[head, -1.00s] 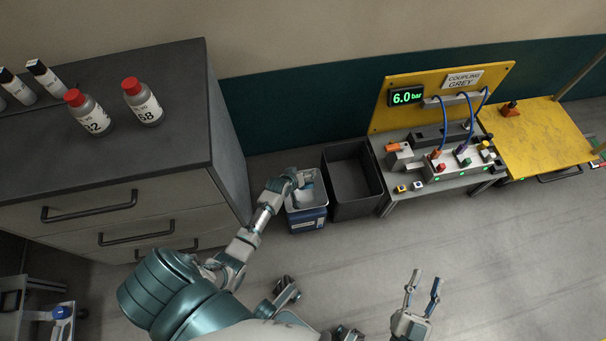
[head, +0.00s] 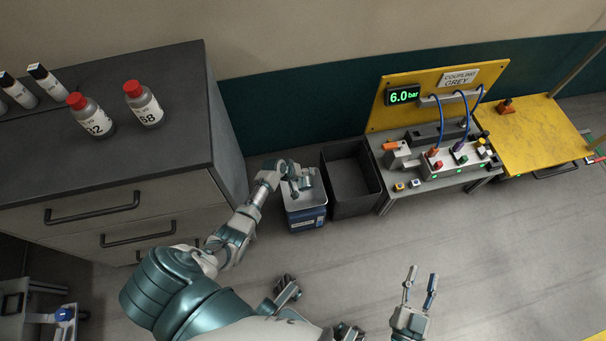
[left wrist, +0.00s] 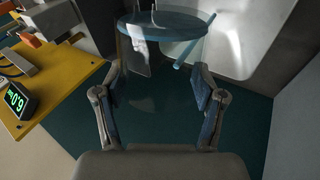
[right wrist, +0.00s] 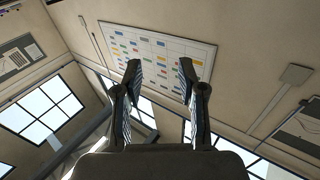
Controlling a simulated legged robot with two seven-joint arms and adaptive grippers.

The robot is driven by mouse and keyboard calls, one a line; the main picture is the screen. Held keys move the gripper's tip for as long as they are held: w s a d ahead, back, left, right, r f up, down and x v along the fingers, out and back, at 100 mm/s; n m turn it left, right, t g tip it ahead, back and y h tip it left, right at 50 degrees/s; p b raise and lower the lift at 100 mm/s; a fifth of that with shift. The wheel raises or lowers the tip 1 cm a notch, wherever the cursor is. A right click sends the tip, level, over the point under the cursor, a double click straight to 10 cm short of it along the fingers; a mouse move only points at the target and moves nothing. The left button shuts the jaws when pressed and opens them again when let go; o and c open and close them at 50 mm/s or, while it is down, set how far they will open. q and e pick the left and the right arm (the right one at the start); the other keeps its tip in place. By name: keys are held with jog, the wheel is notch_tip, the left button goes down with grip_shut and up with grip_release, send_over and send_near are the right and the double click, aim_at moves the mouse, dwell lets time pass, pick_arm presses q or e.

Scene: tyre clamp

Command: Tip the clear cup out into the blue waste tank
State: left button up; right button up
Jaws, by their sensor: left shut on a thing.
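The blue waste tank (head: 306,221) stands on the floor beside the grey drawer cabinet, with its pale open top facing up. My left gripper (head: 303,183) is over the tank's opening. It is shut on the clear cup (left wrist: 160,85), which shows see-through between the fingers in the left wrist view, with a blue round edge at its far end. The cup's tilt and contents are hard to tell. My right gripper (head: 421,275) is open and empty, apart from everything; its spread fingers also show in the right wrist view (right wrist: 160,80).
A black open bin (head: 352,205) stands directly right of the tank. The grey cabinet (head: 185,110) on the left carries several bottles. A bench with a yellow panel (head: 375,100) and pressure display stands to the right. The floor in front is clear.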

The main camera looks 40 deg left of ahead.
pick_arm(q)
jog(key=shift+f+n+g+h+b, duration=0.3)
jog(key=shift+f+g+h+b, duration=0.25)
jog(key=shift+h, duration=0.25)
jog(key=shift+f+g+h+b, duration=0.2)
jog(key=shift+g+h+b, duration=0.25)
jog(key=shift+b, duration=0.1)
pick_arm(e)
jog(key=shift+s+r+t+y, duration=0.1)
jog(key=shift+s+r+t, duration=0.15)
jog(key=shift+r+t, duration=0.55)
jog(key=shift+s+r+t+y, duration=0.1)
jog(key=shift+s+r+t, duration=0.1)
jog(key=shift+r+t, duration=0.55)
jog(key=shift+s+r+t+y, duration=0.1)
jog(key=shift+s+r+t, duration=0.15)
jog(key=shift+r+t, duration=0.55)
jog(key=shift+r, duration=0.2)
